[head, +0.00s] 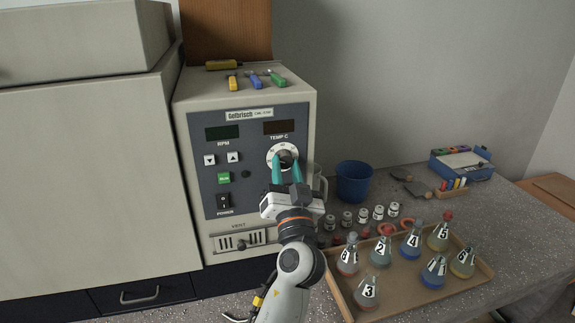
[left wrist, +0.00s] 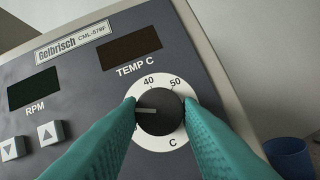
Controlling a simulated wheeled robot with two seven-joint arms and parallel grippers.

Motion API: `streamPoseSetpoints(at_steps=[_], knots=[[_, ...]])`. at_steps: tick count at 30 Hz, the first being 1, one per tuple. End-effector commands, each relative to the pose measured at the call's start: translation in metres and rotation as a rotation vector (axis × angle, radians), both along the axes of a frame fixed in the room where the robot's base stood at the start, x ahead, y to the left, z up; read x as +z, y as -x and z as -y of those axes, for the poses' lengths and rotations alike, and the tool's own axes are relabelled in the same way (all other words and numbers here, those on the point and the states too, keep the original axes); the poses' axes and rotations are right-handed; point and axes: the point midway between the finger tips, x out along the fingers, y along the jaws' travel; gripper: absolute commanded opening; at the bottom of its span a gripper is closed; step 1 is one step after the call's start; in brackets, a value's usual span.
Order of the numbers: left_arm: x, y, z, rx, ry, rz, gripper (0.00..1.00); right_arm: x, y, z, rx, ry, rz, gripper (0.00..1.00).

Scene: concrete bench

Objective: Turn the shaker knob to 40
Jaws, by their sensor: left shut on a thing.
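The shaker's control box (head: 245,185) has a TEMP C knob at the upper right of its grey panel. The round black knob (left wrist: 160,112) sits on a white dial ring (left wrist: 151,142) marked 40 and 50 along its top. Its pale pointer line points left in the left wrist view, below the 40 mark, toward a mark mostly hidden by a finger. My left gripper (head: 287,166) is shut on the knob, with one teal finger on each side; the fingers also show in the left wrist view (left wrist: 160,119). My right gripper is not in view.
A brown tray (head: 480,283) of numbered flasks stands at the lower right, with several small jars behind it. A blue cup (head: 354,181) stands right of the box. Small tools lie on the box top. A large beige cabinet (head: 90,180) stands close on the left.

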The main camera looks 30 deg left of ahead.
Motion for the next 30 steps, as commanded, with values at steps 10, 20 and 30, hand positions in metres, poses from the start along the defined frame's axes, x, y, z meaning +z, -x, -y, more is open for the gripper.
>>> streamPoseSetpoints(at_steps=[10,20,30], knots=[[0.01,0.003,-0.003,0.002,-0.218,-0.254,0.09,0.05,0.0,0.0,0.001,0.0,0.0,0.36],[0.014,0.004,-0.004,0.002,-0.42,-0.492,0.09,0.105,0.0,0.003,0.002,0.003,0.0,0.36],[0.015,0.005,-0.005,0.004,-0.609,-0.708,0.09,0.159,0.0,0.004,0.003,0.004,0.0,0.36]])
